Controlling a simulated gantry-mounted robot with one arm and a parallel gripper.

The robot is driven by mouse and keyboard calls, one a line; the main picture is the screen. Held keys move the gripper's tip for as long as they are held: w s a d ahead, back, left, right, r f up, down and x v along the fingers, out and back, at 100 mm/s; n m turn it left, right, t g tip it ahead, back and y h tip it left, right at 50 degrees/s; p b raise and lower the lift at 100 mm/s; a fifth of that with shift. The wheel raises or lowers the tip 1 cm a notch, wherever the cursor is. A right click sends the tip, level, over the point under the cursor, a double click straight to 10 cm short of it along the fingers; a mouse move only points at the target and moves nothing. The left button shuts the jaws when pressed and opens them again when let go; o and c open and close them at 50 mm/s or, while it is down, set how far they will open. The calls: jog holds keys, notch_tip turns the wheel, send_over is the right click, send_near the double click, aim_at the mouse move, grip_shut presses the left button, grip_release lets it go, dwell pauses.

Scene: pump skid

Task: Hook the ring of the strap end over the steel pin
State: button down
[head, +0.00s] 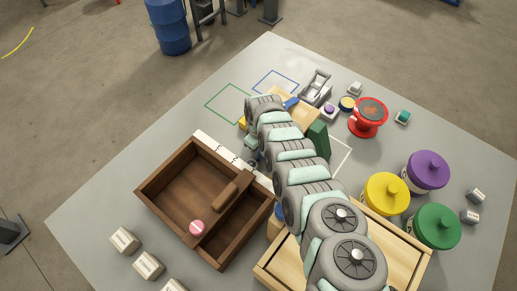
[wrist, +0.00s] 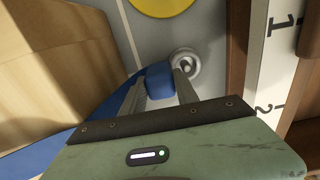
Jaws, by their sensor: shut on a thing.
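My gripper (wrist: 160,88) is shut on the blue strap end (wrist: 159,76), which sits between its two fingers in the wrist view. The blue strap (wrist: 108,107) runs from there to the lower left, along a wooden block (wrist: 50,60). The steel pin (wrist: 185,66) stands on a round base just beyond and right of the fingertips, seen nearly from above. I cannot make out the ring or whether it touches the pin. In the head view the strap shows as a blue patch (head: 291,103) on the block (head: 302,114); my arm hides much of this area.
A brown wooden tray (head: 165,168) with a white numbered strip (wrist: 262,80) along its edge lies close to the right of the pin in the wrist view. A yellow round thing (wrist: 160,4) is beyond the pin. A red spool (head: 368,117) and lidded jars (head: 388,194) stand farther right.

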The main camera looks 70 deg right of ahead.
jog(key=shift+w+f, duration=0.1)
jog(key=shift+f, duration=0.05)
jog(key=c, duration=0.9)
grip_release()
jog(key=shift+o, duration=0.2)
notch_tip(320, 180, up, 9)
jog(key=p, duration=0.6)
jog(key=shift+r+p, duration=0.2)
jog(key=shift+p, duration=0.15)
jog(key=shift+r+p, duration=0.3)
jog(key=shift+r, duration=0.4)
